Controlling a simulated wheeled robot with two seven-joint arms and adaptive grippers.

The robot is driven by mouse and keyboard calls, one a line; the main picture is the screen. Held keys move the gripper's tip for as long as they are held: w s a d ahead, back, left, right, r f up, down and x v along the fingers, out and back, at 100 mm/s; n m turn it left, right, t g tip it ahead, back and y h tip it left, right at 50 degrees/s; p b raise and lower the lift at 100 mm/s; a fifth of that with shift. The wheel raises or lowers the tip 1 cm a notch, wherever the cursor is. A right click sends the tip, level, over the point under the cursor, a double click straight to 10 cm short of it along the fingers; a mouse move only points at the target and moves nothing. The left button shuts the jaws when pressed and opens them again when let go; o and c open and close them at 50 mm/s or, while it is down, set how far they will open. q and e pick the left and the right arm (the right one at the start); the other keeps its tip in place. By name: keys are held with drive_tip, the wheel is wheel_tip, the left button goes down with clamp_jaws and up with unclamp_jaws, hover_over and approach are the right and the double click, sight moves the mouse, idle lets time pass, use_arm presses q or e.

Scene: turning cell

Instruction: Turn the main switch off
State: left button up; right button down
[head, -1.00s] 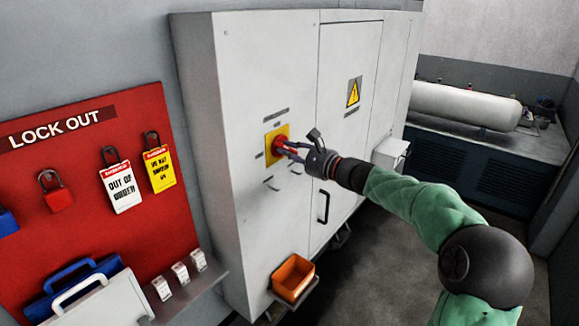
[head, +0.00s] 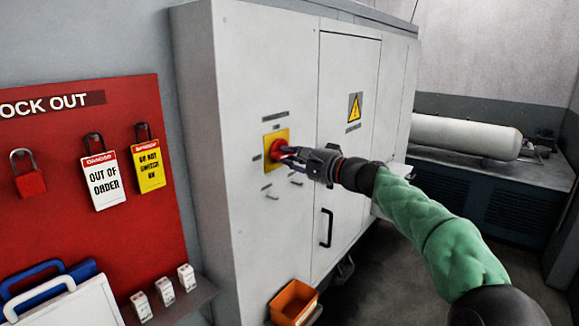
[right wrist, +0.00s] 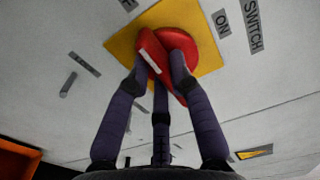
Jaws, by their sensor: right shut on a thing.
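The main switch (head: 274,148) is a red rotary handle on a yellow plate on the grey cabinet's front. My right gripper (head: 287,153) reaches it from the right and is shut on the red handle. In the right wrist view, the handle (right wrist: 152,52) lies between the fingers of the gripper (right wrist: 160,75), slanted across the yellow plate (right wrist: 205,50), with a white mark on it. An "ON" label (right wrist: 222,21) is beside the plate. Another label at upper left is cut off by the frame. I cannot tell which label the handle points to. My left gripper is out of view.
A red lock-out board (head: 45,225) with a padlock (head: 29,182) and tags (head: 103,180) hangs at left. An orange bin (head: 294,303) sits low on the cabinet (head: 240,230). A black door handle (head: 326,228) is below my right gripper.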

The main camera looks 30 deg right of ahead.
drive_tip(key=shift+f, duration=0.1)
idle(0.3)
drive_tip(key=c, duration=1.1)
unclamp_jaws()
drive_tip(key=shift+s, duration=0.1)
drive_tip(key=v, duration=1.1)
drive_tip(key=shift+s+d, duration=0.15)
drive_tip(key=shift+s, duration=0.2)
